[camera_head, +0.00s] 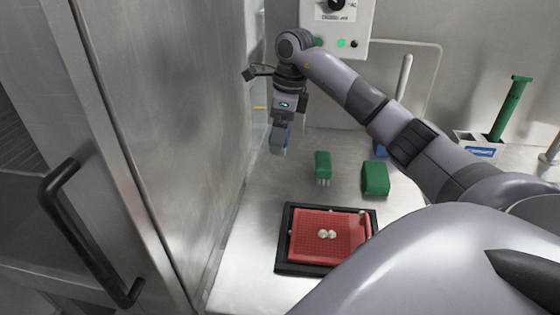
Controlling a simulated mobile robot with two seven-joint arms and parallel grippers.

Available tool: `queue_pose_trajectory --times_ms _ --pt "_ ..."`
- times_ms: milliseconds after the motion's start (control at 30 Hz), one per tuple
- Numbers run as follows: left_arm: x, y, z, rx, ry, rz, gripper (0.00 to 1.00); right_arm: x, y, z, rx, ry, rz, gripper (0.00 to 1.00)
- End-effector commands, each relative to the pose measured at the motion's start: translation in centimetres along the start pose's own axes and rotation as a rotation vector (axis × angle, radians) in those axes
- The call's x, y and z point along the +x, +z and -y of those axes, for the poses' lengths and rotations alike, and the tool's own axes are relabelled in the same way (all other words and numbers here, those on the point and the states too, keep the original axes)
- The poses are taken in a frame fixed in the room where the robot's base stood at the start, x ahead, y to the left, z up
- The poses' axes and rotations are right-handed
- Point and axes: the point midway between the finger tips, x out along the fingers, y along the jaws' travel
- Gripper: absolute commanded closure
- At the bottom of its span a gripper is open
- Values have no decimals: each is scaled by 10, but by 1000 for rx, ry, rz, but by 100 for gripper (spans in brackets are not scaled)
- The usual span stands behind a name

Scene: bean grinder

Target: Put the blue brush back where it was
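My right gripper (279,148) hangs fingers-down at the upper middle, over the back left of the steel counter, near the tall metal wall. A small blue patch shows along its fingers; whether it is a held brush or part of the gripper is too small to tell. Another blue item (381,150) shows in part on the counter behind my arm link, which hides most of it. I cannot tell whether it is the blue brush. A green-handled tool (511,106) stands upright in a holder (481,147) with a blue front mark at the right. My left gripper is out of view.
A green brush (323,167) with pale bristles and a green block (375,179) are on the counter (262,202). In front lies a black tray (284,258) with a red mat (310,238) bearing small white pieces. A machine (350,30) with a knob hangs behind. A metal door stands left.

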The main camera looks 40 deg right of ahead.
Motion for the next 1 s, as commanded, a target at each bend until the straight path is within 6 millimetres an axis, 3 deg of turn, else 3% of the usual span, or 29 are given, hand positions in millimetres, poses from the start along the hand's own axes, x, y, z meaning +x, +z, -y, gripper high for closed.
queue_pose_trajectory --times_ms 133,367,600,967,1000 --pt "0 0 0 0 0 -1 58 29 -4 -1 0 2 0 34" --pt "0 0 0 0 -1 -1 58 46 -6 0 -1 1 2 34" --pt "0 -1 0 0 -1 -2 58 77 -11 0 0 2 1 34" --pt "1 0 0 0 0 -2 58 82 -12 0 0 -1 1 34" --pt "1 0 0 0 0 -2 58 82 -12 0 0 -1 1 2"
